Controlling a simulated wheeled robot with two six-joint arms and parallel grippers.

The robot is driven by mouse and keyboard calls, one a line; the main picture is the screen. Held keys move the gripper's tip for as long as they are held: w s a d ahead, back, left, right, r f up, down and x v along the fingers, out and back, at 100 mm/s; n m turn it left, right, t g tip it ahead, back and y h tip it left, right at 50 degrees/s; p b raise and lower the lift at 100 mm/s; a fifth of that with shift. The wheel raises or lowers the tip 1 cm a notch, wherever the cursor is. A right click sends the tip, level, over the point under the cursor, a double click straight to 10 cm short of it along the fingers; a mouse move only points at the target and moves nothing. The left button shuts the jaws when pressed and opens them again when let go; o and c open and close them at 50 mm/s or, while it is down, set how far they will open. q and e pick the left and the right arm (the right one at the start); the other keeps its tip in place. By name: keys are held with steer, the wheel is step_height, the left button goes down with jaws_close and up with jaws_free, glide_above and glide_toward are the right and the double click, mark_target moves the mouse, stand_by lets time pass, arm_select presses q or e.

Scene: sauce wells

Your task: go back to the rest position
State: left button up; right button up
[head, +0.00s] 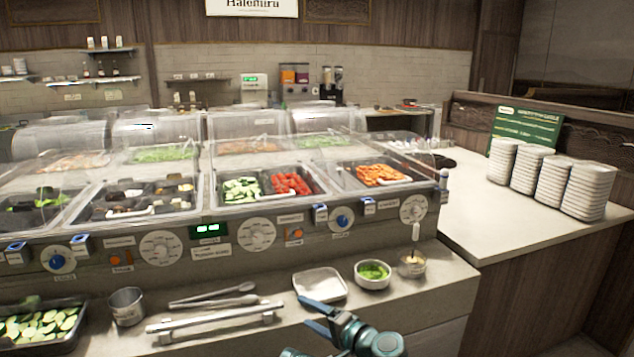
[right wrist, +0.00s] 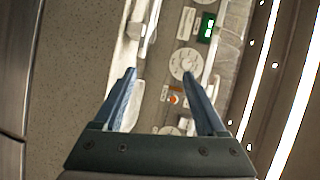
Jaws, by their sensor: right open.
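My right gripper (head: 318,315) is low in the middle of the head view, in front of the counter's front edge. It is open, and its two blue fingers are apart and empty in the right wrist view (right wrist: 160,80). A white square dish (head: 320,284) lies on the counter just beyond the fingertips. A bowl of green food (head: 373,272) and a small cup with pale contents (head: 411,264) stand to the right of it. My left gripper is not in view.
Tongs (head: 212,296), a metal handle bar (head: 210,322), a metal cup (head: 127,305) and a tray of sliced cucumber (head: 40,328) are to the left. The glass-covered food wells (head: 250,205) stand behind. Plate stacks (head: 540,175) stand on the right counter (head: 480,215).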

steer(key=s+d+f+n+g+h, duration=0.2)
steer(key=s+d+f+n+g, duration=0.1)
steer(key=f, duration=0.3)
steer(key=s+d+f+n+g+h, duration=0.3)
steer(key=f, duration=0.3)
steer(key=s+d+f+n+g+h, duration=0.1)
steer(key=s+d+f+g+h, duration=0.1)
steer(key=s+d+f+h, duration=0.3)
steer(key=s+d+f+n+g+h, duration=0.1)
steer(key=s+d+g, duration=0.15)
steer(key=d, duration=0.45)
steer(key=s+a+n+h, duration=0.2)
steer(key=s+a+n, duration=0.3)
steer(key=a, duration=0.6)
step_height(320, 180, up, 16)
steer(key=m+p, duration=0.1)
steer(key=p, duration=1.5)
steer(key=shift+s+d+r+g+y, duration=0.2)
steer(key=shift+d+g+y, duration=0.1)
steer(key=shift+g, duration=0.15)
